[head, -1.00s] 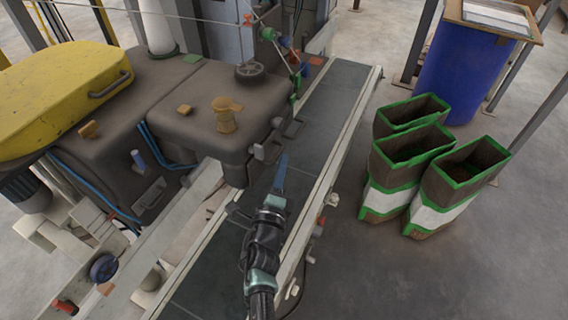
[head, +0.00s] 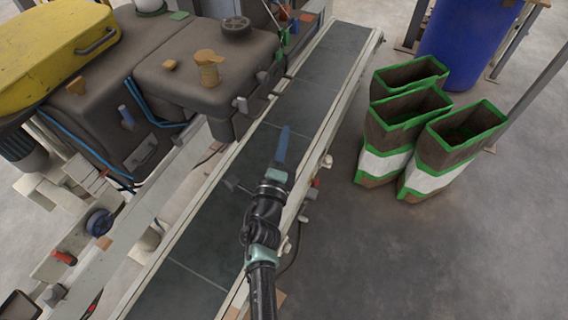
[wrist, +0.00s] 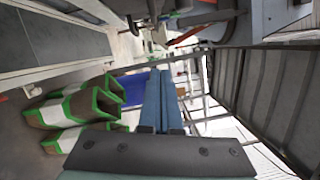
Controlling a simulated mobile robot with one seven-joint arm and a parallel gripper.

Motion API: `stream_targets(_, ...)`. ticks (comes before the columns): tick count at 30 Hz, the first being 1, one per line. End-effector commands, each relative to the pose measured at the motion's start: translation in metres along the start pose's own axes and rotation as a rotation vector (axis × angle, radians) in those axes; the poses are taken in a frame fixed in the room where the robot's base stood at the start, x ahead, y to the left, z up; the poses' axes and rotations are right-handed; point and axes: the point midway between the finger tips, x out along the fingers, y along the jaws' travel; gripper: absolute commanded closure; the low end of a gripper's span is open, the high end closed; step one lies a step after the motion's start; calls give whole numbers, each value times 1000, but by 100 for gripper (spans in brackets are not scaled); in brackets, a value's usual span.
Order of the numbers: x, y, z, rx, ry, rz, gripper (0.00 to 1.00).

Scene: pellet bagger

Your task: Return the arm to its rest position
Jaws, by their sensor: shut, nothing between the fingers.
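My gripper (head: 282,146) is over the dark conveyor belt (head: 318,72) in the head view, with its blue fingers pointing away from me, up the picture. In the wrist view the two blue fingers of my gripper (wrist: 163,100) lie side by side, shut, with nothing between them. My arm reaches up from the bottom edge of the head view. How high the gripper is above the belt I cannot tell exactly.
A dark machine housing (head: 205,75) with a yellow cover (head: 50,50) stands left of the belt. Several open brown bags with green rims (head: 460,150) stand on the floor at right. A blue drum (head: 465,45) is behind them. Floor (head: 420,265) at lower right is clear.

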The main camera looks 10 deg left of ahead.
Motion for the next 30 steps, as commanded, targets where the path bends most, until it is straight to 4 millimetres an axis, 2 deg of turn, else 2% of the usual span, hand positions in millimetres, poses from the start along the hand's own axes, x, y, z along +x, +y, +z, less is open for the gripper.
stream_targets(1, -11, 0, 0, 1, -1, 2, 100)
stream_targets(6, -41, 0, 0, 1, 0, 2, 100)
stream_targets(10, -57, -1, 0, 1, 0, 1, 100)
stream_targets(15, -68, -2, 0, 0, 0, 0, 100)
stream_targets(25, -69, -6, 0, 18, 2, -7, 100)
stream_targets(28, -58, -29, -2, 145, 18, -49, 100)
stream_targets(29, -53, -41, -3, 217, 25, -72, 100)
stream_targets(30, -45, -62, -5, 338, 33, -109, 100)
